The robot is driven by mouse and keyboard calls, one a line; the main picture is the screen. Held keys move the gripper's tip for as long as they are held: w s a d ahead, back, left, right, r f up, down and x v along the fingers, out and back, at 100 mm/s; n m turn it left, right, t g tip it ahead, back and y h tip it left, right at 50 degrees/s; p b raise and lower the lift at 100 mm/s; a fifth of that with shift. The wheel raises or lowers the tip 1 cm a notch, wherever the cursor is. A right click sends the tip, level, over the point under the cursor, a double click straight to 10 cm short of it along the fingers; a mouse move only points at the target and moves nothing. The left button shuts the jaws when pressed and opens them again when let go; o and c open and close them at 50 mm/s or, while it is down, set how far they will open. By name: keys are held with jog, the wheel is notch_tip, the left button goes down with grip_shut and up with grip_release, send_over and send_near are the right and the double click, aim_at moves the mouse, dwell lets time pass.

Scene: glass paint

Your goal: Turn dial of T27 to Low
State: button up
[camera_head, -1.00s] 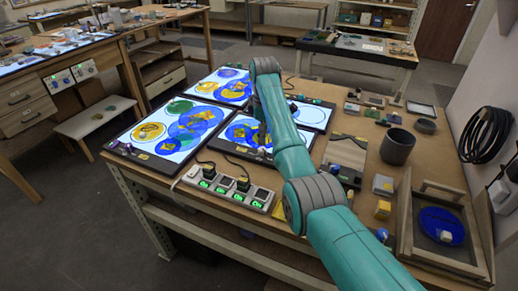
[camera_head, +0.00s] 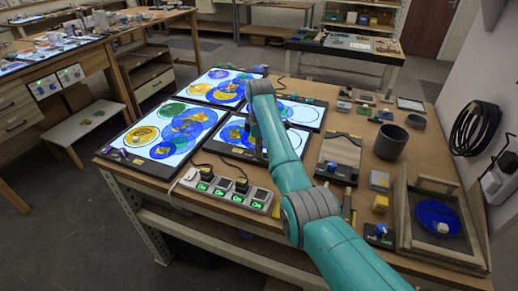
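Several glowing light panels with coloured glass circles lie on the wooden table: a front left panel (camera_head: 165,136), a back left panel (camera_head: 222,86), a middle panel (camera_head: 238,134) and a back right panel (camera_head: 300,112). The front left panel has a small dial (camera_head: 115,153) on its dark front edge. I cannot read any label, so I cannot tell which is T27 or its dial setting. My teal arm reaches over the panels. My gripper (camera_head: 257,150) hangs at the middle panel, largely hidden by my forearm; its fingers are not clear.
A power strip (camera_head: 228,192) with green lit switches lies along the front edge, with cables. To the right stand a grey cup (camera_head: 391,142), a device with a blue knob (camera_head: 380,232) and a wooden frame (camera_head: 405,222) around a blue dish (camera_head: 437,218). A black cable coil hangs on the wall.

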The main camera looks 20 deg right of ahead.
jog(key=shift+m, duration=0.3)
grip_shut()
jog(key=m, duration=1.1)
jog(key=shift+a+m, duration=0.1)
jog(key=shift+m, duration=0.3)
jog(key=m, duration=1.1)
jog(key=shift+a, duration=0.1)
jog(key=shift+m, duration=0.4)
jog(key=o, duration=1)
grip_release()
